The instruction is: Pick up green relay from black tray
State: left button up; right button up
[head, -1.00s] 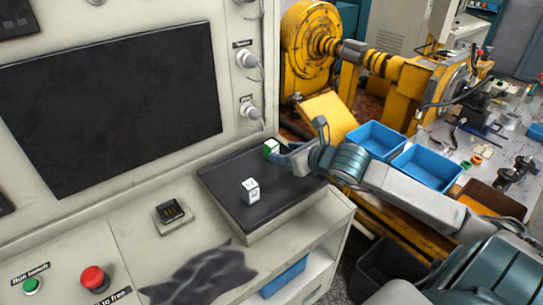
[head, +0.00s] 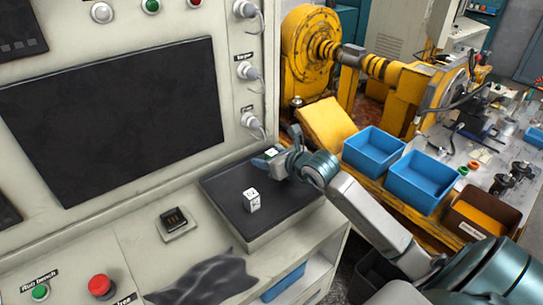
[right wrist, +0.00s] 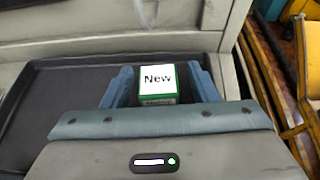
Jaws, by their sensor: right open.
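The green relay (right wrist: 157,84) has a white top marked "New" and stands on the black tray (right wrist: 60,100) in the right wrist view. My right gripper (right wrist: 158,82) is open, with one finger on each side of the relay. Small gaps seem to show beside the relay. In the head view the relay (head: 271,153) is at the tray's far right corner, partly hidden by my right gripper (head: 272,160). The black tray (head: 225,194) lies on the bench's raised ledge. My left gripper is not in view.
A white relay-like block (head: 252,201) stands mid-tray. A small dark socket (head: 174,218) sits left of the tray, and a dark cloth (head: 205,280) lies in front. Blue bins (head: 374,155) and a yellow machine (head: 312,60) are to the right. The panel wall rises behind the tray.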

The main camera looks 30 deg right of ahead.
jog(key=shift+w+f, duration=0.1)
jog(key=shift+w, duration=0.15)
jog(key=c, duration=1.1)
jog(key=shift+o, duration=0.2)
jog(key=shift+d, duration=0.1)
